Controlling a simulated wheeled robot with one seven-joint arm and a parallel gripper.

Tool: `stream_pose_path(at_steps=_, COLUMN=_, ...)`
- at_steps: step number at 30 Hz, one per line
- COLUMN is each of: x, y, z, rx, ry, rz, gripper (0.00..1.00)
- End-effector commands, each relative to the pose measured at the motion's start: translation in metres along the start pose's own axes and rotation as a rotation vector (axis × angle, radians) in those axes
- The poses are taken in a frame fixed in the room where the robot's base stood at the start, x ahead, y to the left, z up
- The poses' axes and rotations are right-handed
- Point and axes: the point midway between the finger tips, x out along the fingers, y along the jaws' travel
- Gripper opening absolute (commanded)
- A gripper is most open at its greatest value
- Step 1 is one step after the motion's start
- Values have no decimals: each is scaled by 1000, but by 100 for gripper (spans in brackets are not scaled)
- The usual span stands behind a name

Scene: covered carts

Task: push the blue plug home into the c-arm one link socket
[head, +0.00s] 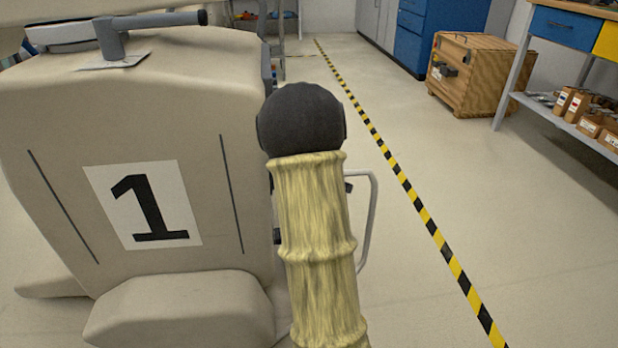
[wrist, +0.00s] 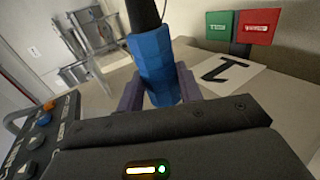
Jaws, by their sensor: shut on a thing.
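The blue plug (wrist: 157,62) is between the two purple fingers of my gripper (wrist: 159,88) in the wrist view, with a dark cable running up from its far end. My gripper is shut on it. The beige covered cart with a large 1 on a white sheet (head: 112,190) fills the left of the head view. The same sheet (wrist: 247,75) shows upside down in the wrist view, right of the plug. The link socket cannot be made out in either view. In the head view my sleeved arm hides my gripper and the plug.
Green (wrist: 218,25) and red (wrist: 258,27) tags stand beyond the sheet. A dark button panel (wrist: 33,135) is at the wrist view's left. A metal handle (head: 371,215) sticks out at the cart's right. Floor right of the striped line (head: 420,205) is open; a wooden crate (head: 492,75) stands farther back.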

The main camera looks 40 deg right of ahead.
Motion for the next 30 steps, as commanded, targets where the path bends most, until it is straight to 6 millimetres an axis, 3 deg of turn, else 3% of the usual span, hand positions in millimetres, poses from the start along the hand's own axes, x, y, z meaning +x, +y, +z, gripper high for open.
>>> stream_pose_path(at_steps=30, x=0, y=1, z=-21, rx=0, ry=2, rz=2, gripper=7)
